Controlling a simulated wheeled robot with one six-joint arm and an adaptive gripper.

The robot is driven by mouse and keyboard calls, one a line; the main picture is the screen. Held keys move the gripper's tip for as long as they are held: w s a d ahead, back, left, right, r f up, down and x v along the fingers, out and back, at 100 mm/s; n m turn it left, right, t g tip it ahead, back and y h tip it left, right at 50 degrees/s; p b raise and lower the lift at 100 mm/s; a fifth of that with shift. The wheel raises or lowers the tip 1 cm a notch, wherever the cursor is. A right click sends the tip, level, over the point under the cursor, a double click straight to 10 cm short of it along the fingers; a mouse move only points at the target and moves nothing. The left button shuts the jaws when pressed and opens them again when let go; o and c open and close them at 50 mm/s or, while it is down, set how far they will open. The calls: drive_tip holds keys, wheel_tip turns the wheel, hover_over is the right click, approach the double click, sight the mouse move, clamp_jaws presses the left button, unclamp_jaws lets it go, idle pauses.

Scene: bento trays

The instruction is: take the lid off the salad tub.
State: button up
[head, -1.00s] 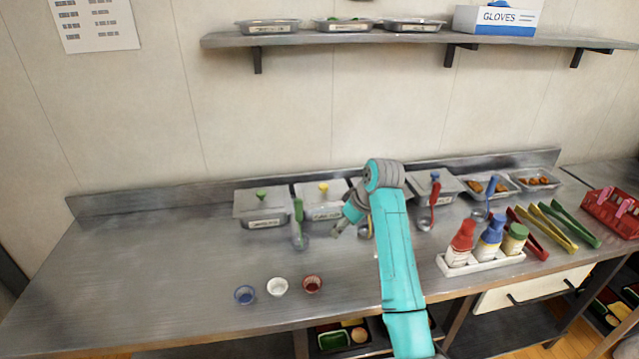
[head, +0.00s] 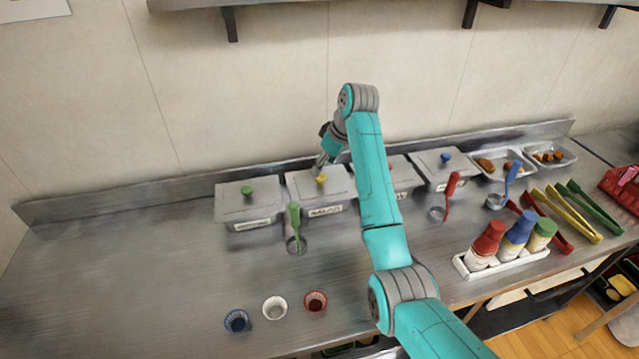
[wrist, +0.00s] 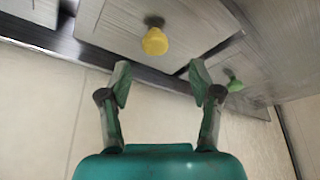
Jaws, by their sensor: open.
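Lidded metal tubs stand in a row along the back of the counter. The tub with the yellow-knobbed lid (head: 300,183) is second from the left; its front label is too small to read surely, so I cannot confirm which is the salad tub. Its yellow knob (head: 320,180) also shows in the wrist view (wrist: 155,41), just beyond the fingertips. My gripper (head: 321,166) is just behind and above this knob, tilted down. In the wrist view my gripper (wrist: 161,82) is open and empty, its fingers apart and not touching the knob. The lid sits on its tub.
A green-knobbed tub (head: 249,204) stands at left, with a red-knobbed tub (head: 402,175) and a blue-knobbed tub (head: 446,168) to the right. A green-handled ladle (head: 294,220) lies in front. Small cups, sauce bottles (head: 517,230) and tongs occupy the front and right. The left counter is clear.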

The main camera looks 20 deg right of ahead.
sight(320, 177)
drive_tip(key=shift+d+x, duration=0.15)
drive_tip(key=shift+x, duration=1.5)
drive_tip(key=shift+d+x, duration=0.2)
drive_tip(key=shift+x, duration=1.5)
drive_tip(key=shift+w, duration=0.1)
clamp_jaws()
